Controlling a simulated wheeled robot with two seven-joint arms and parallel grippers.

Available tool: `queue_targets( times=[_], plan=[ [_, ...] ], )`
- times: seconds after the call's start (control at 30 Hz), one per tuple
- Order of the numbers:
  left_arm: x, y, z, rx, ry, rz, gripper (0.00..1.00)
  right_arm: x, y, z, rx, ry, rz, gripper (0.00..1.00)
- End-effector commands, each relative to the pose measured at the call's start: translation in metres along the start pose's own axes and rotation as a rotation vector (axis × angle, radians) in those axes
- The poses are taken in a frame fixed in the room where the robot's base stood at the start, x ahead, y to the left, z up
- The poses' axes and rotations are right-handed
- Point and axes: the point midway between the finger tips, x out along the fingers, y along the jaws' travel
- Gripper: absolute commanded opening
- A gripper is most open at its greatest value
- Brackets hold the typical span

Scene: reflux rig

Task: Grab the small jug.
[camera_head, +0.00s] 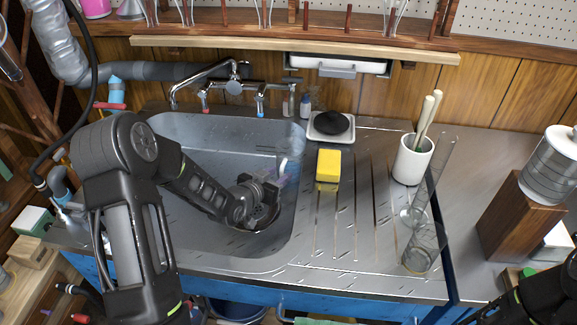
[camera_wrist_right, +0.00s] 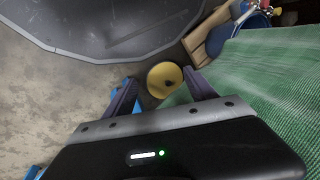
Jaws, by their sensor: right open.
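A small clear vessel (camera_head: 287,171) with a pale edge stands in the sink; it looks like the small jug, but its outline is faint. My left gripper (camera_head: 272,190) is down in the sink right beside it, at its lower left. The wrist hides the fingers, so I cannot tell whether they are apart or touch the vessel. My right gripper (camera_wrist_right: 163,95) is open and empty in the right wrist view, away from the sink. A yellow round object (camera_wrist_right: 165,80) shows beyond and between its fingers, apart from them.
The steel sink (camera_head: 215,262) has a tap above it. A yellow sponge (camera_head: 328,165), a white pot with rods (camera_head: 412,160) and clear glassware (camera_head: 425,250) stand on the drainboard. A wooden block (camera_head: 518,222) is at right. Green woven material (camera_wrist_right: 270,90) lies near my right gripper.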

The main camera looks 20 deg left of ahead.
Motion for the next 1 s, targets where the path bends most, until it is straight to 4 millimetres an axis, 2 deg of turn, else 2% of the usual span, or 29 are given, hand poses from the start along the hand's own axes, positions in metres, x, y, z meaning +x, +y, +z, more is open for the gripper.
queue_targets(
  times=[0.1, 0.2, 0.77, 1.0],
  plan=[
    [0.017, 0.001, 0.0, 0.0, 0.001, 0.002, 0.38, 0.001, 0.0, 0.0, 0.0, 0.0, 0.0, 0.66],
    [0.023, 0.001, 0.0, 0.001, 0.0, 0.002, 0.38, 0.001, 0.0, 0.0, 0.0, 0.0, 0.0, 0.66],
    [0.023, 0.0, 0.0, 0.0, 0.0, 0.001, 0.38, 0.001, 0.0, 0.0, 0.0, 0.0, 0.0, 0.66],
    [0.023, 0.0, 0.0, 0.0, 0.0, 0.001, 0.21, 0.001, 0.0, 0.0, 0.0, 0.0, 0.0, 0.66]
  ],
)
